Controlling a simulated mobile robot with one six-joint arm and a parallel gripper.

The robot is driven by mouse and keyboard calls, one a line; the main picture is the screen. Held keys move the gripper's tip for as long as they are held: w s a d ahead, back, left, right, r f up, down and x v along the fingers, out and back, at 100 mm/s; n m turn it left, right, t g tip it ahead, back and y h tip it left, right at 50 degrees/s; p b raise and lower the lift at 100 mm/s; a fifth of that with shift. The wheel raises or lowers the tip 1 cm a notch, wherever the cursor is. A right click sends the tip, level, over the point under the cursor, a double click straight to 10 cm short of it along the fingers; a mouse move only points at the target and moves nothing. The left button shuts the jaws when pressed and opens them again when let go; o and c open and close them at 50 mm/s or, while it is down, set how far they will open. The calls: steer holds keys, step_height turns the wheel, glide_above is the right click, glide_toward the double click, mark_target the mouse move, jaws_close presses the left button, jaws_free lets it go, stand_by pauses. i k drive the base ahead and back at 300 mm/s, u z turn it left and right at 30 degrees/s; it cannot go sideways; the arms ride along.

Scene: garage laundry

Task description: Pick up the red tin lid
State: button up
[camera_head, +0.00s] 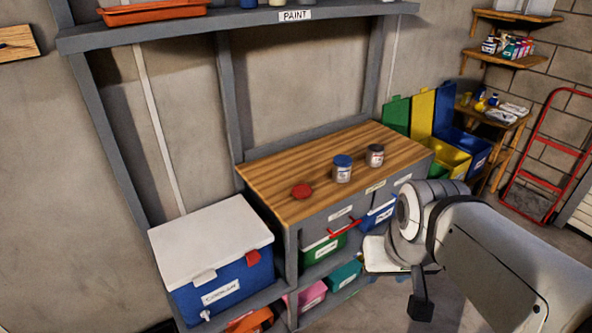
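The red tin lid (301,190) lies flat on the wooden bench top (275,168), towards its left front. To its right stand a tin with a blue top (342,168) and a tin with a dark top (375,156), both upright. My arm reaches in from the lower right. A dark part at its end, seemingly my gripper (420,306), hangs low in front of the bench, to the right of the lid and well apart from it. Its fingers cannot be made out, so whether it is open is not clear.
A blue cooler with a white lid (205,240) stands left of the bench. A shelf labelled PAINT (240,26) runs above. Coloured bins (448,160) stand behind right, and a red hand truck (545,160) leans farther right. The bench top around the lid is clear.

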mark_target(302, 191)
steer(key=z, duration=0.05)
steer(key=i, duration=1)
steer(key=u, duration=0.05)
